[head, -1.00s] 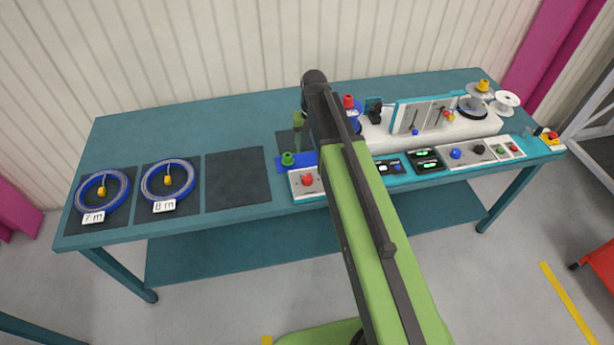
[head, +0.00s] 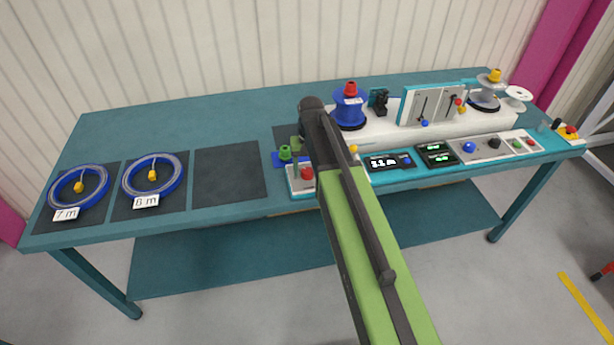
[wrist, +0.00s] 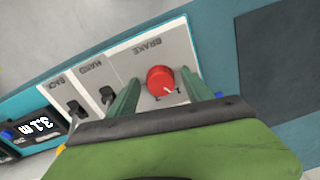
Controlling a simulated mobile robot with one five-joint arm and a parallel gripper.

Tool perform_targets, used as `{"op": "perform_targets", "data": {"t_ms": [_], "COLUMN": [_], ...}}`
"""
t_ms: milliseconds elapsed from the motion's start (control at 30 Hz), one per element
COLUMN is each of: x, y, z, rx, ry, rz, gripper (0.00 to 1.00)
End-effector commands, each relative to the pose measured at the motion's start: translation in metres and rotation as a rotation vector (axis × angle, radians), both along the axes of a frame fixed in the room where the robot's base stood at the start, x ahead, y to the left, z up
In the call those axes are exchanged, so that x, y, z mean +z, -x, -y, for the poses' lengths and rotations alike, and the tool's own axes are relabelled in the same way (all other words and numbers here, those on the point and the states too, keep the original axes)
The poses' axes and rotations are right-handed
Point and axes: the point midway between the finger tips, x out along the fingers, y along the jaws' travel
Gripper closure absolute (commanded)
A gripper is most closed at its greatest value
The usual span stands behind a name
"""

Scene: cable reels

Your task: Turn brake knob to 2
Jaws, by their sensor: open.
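The red brake knob (wrist: 161,80) sits on a pale panel labelled BRAKE (wrist: 148,50) in the wrist view. A white pointer mark on the knob faces the lower right of the picture. Small scale marks lie near it, too small to read surely. My gripper (wrist: 159,77) is open, with one green finger on each side of the knob. I cannot tell whether either finger touches it. In the head view the red knob (head: 307,173) shows at the left end of the control row, beside my dark wrist, with part of its panel hidden by my arm.
A blue reel (head: 349,110) stands behind the controls. Two blue cable coils (head: 152,175) lie on dark mats at the left. An empty dark mat (head: 228,174) lies left of the knob.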

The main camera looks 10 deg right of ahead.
Motion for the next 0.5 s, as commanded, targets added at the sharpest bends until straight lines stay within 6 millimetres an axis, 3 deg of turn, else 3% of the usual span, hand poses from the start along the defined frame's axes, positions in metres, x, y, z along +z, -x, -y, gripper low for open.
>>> {"op": "perform_targets", "data": {"t_ms": [167,500], "x": [0.0016,0.0015], "y": [-0.0001,0.0000], "z": [-0.0003,-0.0006], "rx": [0.000,0.001], "ry": [0.000,0.000], "rz": [0.000,0.000], "gripper": [0.42,0.86]}}
